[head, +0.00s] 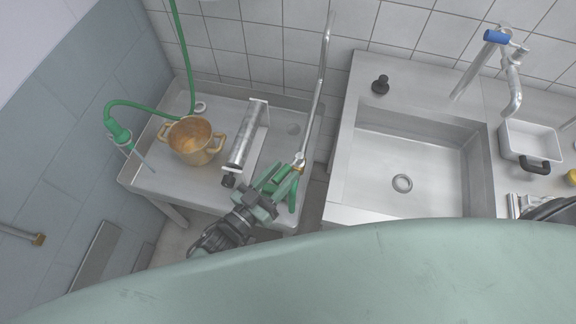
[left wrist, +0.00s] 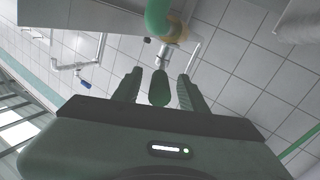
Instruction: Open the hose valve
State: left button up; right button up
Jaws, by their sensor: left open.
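A thin metal pipe (head: 319,95) comes down to a brass-coloured fitting (head: 299,166) at the right side of the left steel table. In the left wrist view, a green hose or pipe bend (left wrist: 160,18) and the brass-coloured fitting (left wrist: 176,31) show at the top. A green lever (left wrist: 158,88), seemingly the valve handle, points toward the wrist camera. My left gripper (head: 276,180) is at the fitting; its open fingers (left wrist: 160,90) stand on either side of the lever, with gaps visible. Whether they touch it deeper in cannot be told. My right gripper is not in view.
A brass-coloured pot (head: 193,141) and a steel cylinder in a frame (head: 247,141) stand on the left steel table (head: 159,184). A green hose with spray nozzle (head: 118,133) hangs left. A sink (head: 408,160), tap (head: 511,92) and white tray (head: 529,139) are right.

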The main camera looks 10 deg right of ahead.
pick_arm(q)
jog(key=v, duration=0.4)
jog(key=shift+s+a+b, duration=0.25)
jog(key=shift+b, duration=0.05)
